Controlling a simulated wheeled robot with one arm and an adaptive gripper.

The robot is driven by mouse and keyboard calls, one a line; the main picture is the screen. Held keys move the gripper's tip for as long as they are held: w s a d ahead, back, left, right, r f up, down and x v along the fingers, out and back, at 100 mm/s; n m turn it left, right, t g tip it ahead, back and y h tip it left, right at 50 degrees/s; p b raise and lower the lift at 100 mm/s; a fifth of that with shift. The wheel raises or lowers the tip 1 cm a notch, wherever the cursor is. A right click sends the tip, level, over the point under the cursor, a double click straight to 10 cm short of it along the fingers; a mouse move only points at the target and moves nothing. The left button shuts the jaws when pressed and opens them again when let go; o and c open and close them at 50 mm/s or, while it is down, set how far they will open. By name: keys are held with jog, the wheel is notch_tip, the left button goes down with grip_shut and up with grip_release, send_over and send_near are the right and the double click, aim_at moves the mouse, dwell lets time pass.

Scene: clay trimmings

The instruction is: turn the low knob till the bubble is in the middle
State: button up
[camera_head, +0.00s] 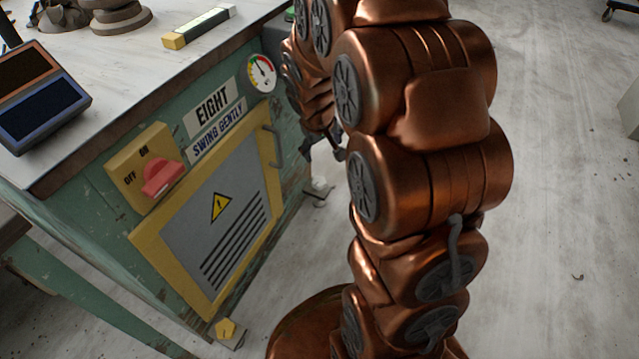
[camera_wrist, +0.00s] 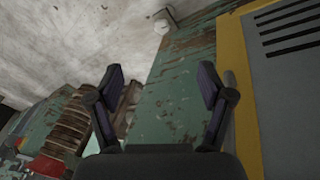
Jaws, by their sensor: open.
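A small yellow knob (camera_head: 226,328) sits low at the near bottom corner of the green cabinet, just above the floor. A level-like bar (camera_head: 205,24) with a yellow end and a pale green strip lies on the tabletop; its bubble is too small to make out. My gripper (camera_head: 328,148) is by the cabinet's far right side, partly hidden behind my copper arm, well away from the yellow knob. In the wrist view my gripper (camera_wrist: 160,78) is open and empty, with its two dark fingers apart in front of green paint. The yellow knob is not seen there.
The cabinet's panel (camera_head: 215,220) has a yellow frame and a grey handle (camera_head: 272,146). A red switch (camera_head: 163,178) and a dial gauge (camera_head: 262,73) are above it. A pale foot (camera_head: 320,187) stands at the far corner. Open concrete floor (camera_head: 560,230) lies right.

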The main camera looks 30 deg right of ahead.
jog(key=w+d+f+n+t+y+b, duration=0.2)
jog(key=w+d+f+t, duration=0.5)
jog(key=w+d+f, duration=1.25)
jog(key=n+t+y+b, duration=0.3)
jog(key=t+y+b, duration=0.1)
jog(key=t+y, duration=0.35)
send_near(325, 185)
jog(key=shift+g+y, duration=0.25)
jog(key=x, duration=0.5)
jog(key=shift+w+d+r, duration=0.15)
jog(key=shift+d, duration=0.1)
jog(key=shift+w+a+b, duration=0.3)
jog(key=shift+b, duration=0.05)
jog(key=b+x, duration=0.2)
jog(key=x, duration=0.3)
jog(key=shift+w, duration=0.25)
jog(key=shift+w+a+b, duration=0.3)
jog(key=shift+w+b, duration=0.1)
jog(key=shift+w, duration=0.25)
jog(key=shift+c, duration=0.2)
